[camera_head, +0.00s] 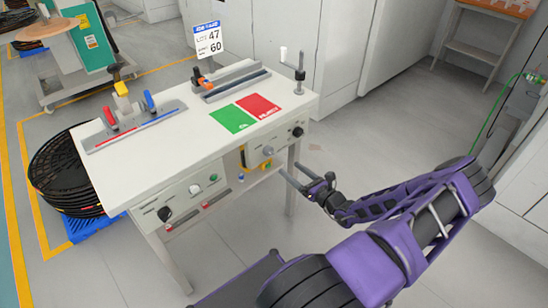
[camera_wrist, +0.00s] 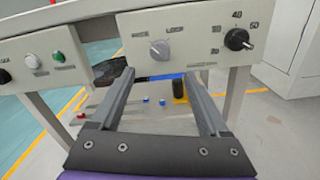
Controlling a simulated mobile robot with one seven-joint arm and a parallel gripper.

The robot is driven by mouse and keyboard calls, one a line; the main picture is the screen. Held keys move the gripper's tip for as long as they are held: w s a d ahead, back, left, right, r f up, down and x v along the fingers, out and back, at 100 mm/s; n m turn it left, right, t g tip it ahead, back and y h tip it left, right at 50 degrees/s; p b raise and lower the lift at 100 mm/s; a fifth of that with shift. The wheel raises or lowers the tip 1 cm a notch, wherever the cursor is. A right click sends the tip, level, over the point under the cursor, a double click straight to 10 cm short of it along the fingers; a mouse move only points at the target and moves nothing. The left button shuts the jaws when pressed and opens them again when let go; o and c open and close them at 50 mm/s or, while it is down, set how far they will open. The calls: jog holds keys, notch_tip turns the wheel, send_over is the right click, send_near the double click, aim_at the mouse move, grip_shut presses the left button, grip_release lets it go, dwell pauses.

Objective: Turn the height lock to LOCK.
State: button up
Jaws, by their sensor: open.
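The height lock is a grey knob (camera_wrist: 159,50) on the table's front panel, under a label with a left word that is hard to read and LOCK at the right. Its pointer looks turned to the upper left, toward the left word. The knob also shows in the head view (camera_head: 267,151). My gripper (camera_wrist: 158,77) is open and empty, in front of and below the knob, apart from it. In the head view my gripper (camera_head: 287,175) points at the front panel from the right.
A black dial (camera_wrist: 237,39) with numbers sits right of the knob. A green button (camera_wrist: 59,57) and a white button (camera_wrist: 32,61) are at the left. The table (camera_head: 165,150) carries red and green mats. Floor right of the table is clear.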

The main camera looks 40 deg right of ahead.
aim_at(271, 154)
jog(key=w, duration=0.6)
jog(key=w+b, duration=0.1)
jog(key=w, duration=0.2)
jog(key=shift+w+a, duration=0.35)
jog(key=shift+a, duration=0.05)
jog(key=shift+c, duration=0.3)
grip_shut()
